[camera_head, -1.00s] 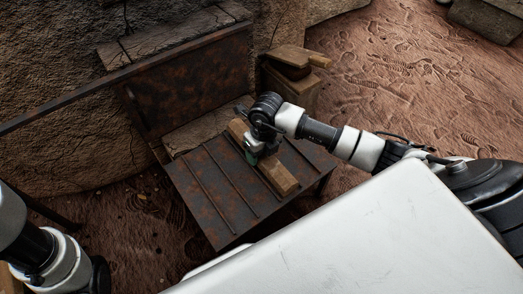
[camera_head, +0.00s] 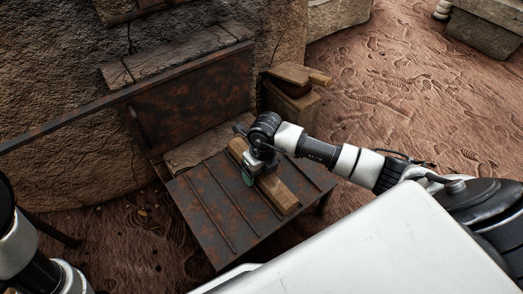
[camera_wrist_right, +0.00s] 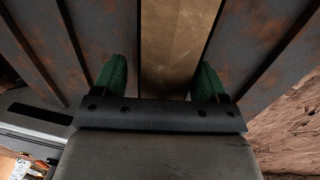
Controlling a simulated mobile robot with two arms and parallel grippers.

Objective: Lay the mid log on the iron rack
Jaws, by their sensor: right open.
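The wooden log (camera_head: 281,192) lies on the slatted, rusty iron rack (camera_head: 205,210), roughly parallel to its raised bars. My right gripper (camera_head: 254,172) is over the middle of the log. In the right wrist view, the open green-padded fingers (camera_wrist_right: 160,80) stand on either side of the log (camera_wrist_right: 177,40), with a gap visible on each side. The rack (camera_wrist_right: 105,35) shows beneath. The wrist hides part of the log in the head view. Only links of my left arm show at the lower left; its gripper is out of view.
A rusty upright plate (camera_head: 195,98) and a mud wall (camera_head: 60,165) stand behind the rack. A wooden block stand (camera_head: 291,103) is at its back right. A long rusty bar (camera_head: 60,126) runs left. Footprint-marked sandy ground (camera_head: 420,80) is open at right.

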